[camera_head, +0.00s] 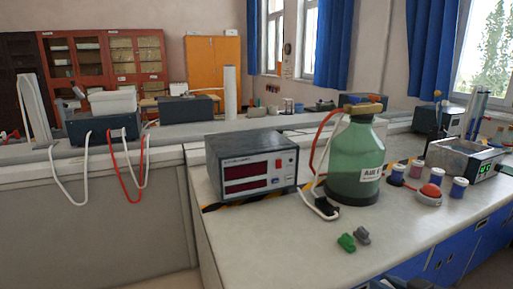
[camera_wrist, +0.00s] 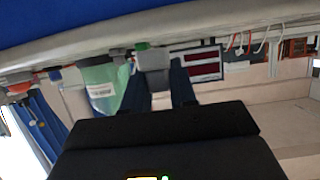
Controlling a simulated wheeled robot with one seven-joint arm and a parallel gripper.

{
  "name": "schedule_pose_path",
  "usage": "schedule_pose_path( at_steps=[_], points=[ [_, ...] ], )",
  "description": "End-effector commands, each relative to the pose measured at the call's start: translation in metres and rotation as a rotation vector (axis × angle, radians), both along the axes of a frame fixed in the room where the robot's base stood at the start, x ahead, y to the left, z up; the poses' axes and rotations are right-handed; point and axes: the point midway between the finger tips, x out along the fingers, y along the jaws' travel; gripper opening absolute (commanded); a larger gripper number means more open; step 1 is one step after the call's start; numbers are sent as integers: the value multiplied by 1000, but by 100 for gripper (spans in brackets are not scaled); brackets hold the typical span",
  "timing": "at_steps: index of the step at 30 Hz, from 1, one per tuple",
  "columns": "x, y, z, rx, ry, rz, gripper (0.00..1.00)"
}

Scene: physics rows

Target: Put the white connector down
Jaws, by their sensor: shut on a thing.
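In the wrist view, which is upside down, my gripper (camera_wrist: 157,88) is shut on a pale grey-white block, the white connector (camera_wrist: 153,60). The connector sticks out past the dark fingertips. A green connector (camera_wrist: 140,46) shows just behind it, partly hidden. In the head view the green connector (camera_head: 346,242) lies on the bench top (camera_head: 290,250), touching or very near a grey connector (camera_head: 362,235). My gripper and the white connector cannot be made out in the head view. Whether the white connector touches the bench cannot be told.
A meter with red displays (camera_head: 252,165) and a green bottle (camera_head: 356,160) with a hose stand behind the connectors. A red-topped dish (camera_head: 430,193) and several small jars (camera_head: 458,187) are to the right. The bench front left of the connectors is clear.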

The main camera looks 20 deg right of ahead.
Motion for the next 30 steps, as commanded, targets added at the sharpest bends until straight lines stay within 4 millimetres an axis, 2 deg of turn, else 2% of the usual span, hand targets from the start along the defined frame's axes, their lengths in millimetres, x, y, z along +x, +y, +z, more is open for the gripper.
schedule_pose_path(
  at_steps=[1, 6, 9, 13, 16, 21, 30],
  points=[
    [2, 26, -20, 9, 7, 8, 0],
    [12, 96, -76, 5, 8, 3, 0],
    [18, 130, -104, 4, 6, -2, 0],
    [24, 165, -133, 1, 5, -10, 0],
    [27, 182, -147, 1, 2, -17, 0],
    [29, 195, -157, -1, 0, -18, 0],
    [29, 195, -157, 0, -2, -18, 0]
  ],
)
